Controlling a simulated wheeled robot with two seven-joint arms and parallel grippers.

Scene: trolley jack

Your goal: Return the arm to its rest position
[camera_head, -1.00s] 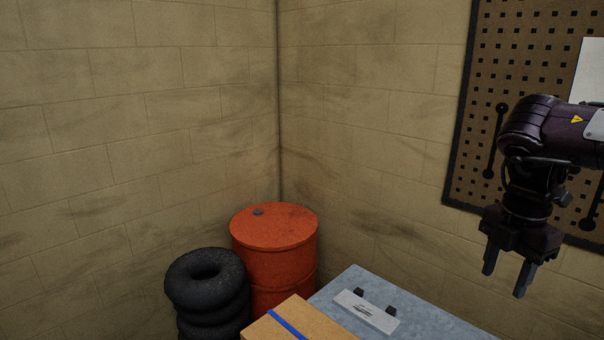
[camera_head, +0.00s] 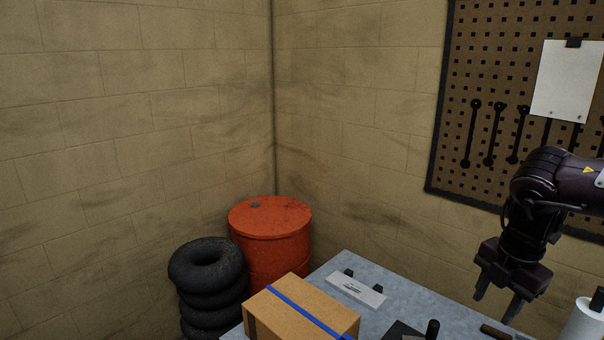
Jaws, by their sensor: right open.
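My right arm comes in from the right edge. My right gripper (camera_head: 497,308) hangs at the lower right with its fingers pointing down, apart and empty. It shows in front of the wall, over the right part of the grey table (camera_head: 411,306). I cannot tell its exact height above the table. No trolley jack can be made out. My left gripper is not in view.
A cardboard box with a blue strap (camera_head: 280,318) and a pale plate with black clips (camera_head: 356,290) lie on the table. A black tool (camera_head: 432,328) and a white roll (camera_head: 586,320) stand nearby. Behind are a red drum (camera_head: 270,245), stacked tyres (camera_head: 208,290) and a pegboard (camera_head: 500,75).

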